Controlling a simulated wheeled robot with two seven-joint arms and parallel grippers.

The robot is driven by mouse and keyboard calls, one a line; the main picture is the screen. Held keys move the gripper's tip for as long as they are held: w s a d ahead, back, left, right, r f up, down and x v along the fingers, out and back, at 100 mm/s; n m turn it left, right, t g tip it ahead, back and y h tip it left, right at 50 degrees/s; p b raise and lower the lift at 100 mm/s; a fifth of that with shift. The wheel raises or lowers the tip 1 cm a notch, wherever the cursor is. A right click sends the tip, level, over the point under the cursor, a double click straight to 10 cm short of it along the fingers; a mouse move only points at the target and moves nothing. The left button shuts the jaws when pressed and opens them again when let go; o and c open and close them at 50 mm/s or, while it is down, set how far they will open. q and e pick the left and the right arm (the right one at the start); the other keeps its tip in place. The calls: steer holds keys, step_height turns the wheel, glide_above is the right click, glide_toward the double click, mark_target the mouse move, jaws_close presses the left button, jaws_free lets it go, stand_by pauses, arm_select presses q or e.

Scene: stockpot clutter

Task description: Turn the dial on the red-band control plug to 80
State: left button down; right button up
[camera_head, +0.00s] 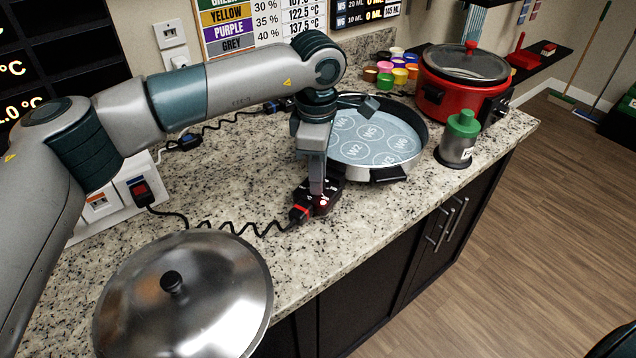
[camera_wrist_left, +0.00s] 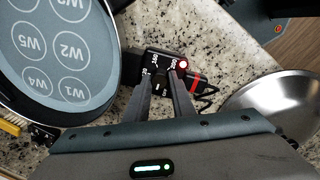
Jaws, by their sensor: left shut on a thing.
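The red-band control plug (camera_head: 323,206) is a small black box with white markings, a lit red light and a red band at its cord end. It lies on the counter in front of the pan. In the left wrist view the plug (camera_wrist_left: 183,65) shows its red band at the right. My left gripper (camera_head: 317,188) points down onto the plug's top. In the left wrist view its fingertips (camera_wrist_left: 165,82) are close together over the plug's face, shut on the dial, which they mostly hide. I cannot read the dial's setting. My right gripper is out of view.
A wide pan (camera_head: 372,150) with marked circles stands right behind the plug. A steel lid (camera_head: 215,290) lies at the front left. A black coiled cord (camera_head: 240,231) runs to a wall-side outlet box. A red cooker (camera_head: 455,100) and green-topped canister (camera_head: 458,145) stand farther right.

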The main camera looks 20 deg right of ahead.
arm_select(q)
steer(key=shift+f+m+b, duration=0.15)
steer(key=shift+m+b, duration=0.15)
steer(key=shift+b, duration=0.3)
steer(key=m+b, duration=0.2)
steer(key=shift+m+b, duration=0.3)
steer(key=shift+m, duration=0.1)
steer(key=shift+r+m+b, duration=0.2)
steer(key=shift+m+b, duration=0.5)
steer(key=shift+m, duration=0.3)
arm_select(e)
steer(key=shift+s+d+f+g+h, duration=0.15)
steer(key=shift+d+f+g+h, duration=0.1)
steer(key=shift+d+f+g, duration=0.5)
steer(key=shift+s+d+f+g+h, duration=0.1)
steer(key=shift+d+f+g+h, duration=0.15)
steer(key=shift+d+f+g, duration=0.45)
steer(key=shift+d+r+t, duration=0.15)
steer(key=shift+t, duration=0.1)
arm_select(q)
steer(key=c, duration=1.5)
jaws_free()
steer(key=shift+r, duration=0.1)
